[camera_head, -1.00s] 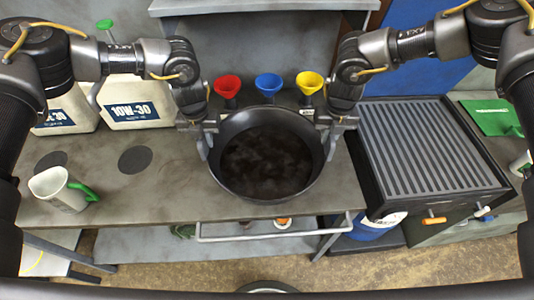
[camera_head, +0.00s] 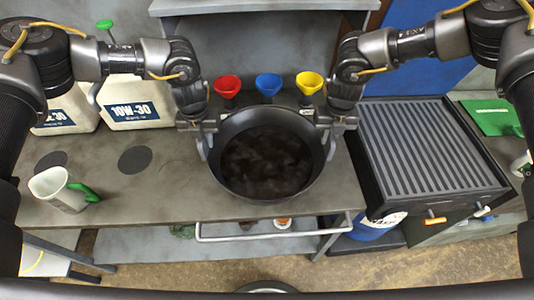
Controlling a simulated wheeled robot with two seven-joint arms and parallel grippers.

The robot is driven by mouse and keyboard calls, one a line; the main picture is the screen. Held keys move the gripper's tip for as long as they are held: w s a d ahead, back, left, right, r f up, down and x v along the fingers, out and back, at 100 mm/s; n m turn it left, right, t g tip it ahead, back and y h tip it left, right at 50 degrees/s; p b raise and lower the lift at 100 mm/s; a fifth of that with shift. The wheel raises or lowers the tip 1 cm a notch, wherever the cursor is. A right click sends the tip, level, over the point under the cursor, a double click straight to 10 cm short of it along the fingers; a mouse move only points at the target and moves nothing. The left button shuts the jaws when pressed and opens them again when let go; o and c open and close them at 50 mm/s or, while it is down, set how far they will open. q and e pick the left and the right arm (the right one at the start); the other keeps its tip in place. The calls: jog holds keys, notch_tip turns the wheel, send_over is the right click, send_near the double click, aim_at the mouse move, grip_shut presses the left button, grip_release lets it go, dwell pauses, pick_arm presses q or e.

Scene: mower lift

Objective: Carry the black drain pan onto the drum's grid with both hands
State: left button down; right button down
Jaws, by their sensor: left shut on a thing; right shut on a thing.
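The black drain pan (camera_head: 266,185) is round and wide, with dark fluid (camera_head: 265,155) inside. It is level, over the front middle of the grey bench; I cannot tell whether it touches the top. My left gripper (camera_head: 205,143) is shut on the pan's left rim. My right gripper (camera_head: 328,140) is shut on its right rim. The drum's grid (camera_head: 425,145), a grey slatted rectangle in a dark frame, is to the right of the bench. The blue drum (camera_head: 372,228) shows partly below it.
Red (camera_head: 228,86), blue (camera_head: 268,84) and yellow (camera_head: 309,83) funnels stand behind the pan. Oil jugs (camera_head: 137,100) stand at the back left, a white jug with a green handle (camera_head: 62,190) at the front left. A rail (camera_head: 280,232) runs along the bench front. A green item (camera_head: 490,117) lies far right.

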pick_arm(q)
jog(key=shift+a+r, duration=0.15)
jog(key=shift+a, duration=0.05)
pick_arm(e)
jog(key=shift+d+r, duration=0.1)
jog(key=shift+r, duration=0.05)
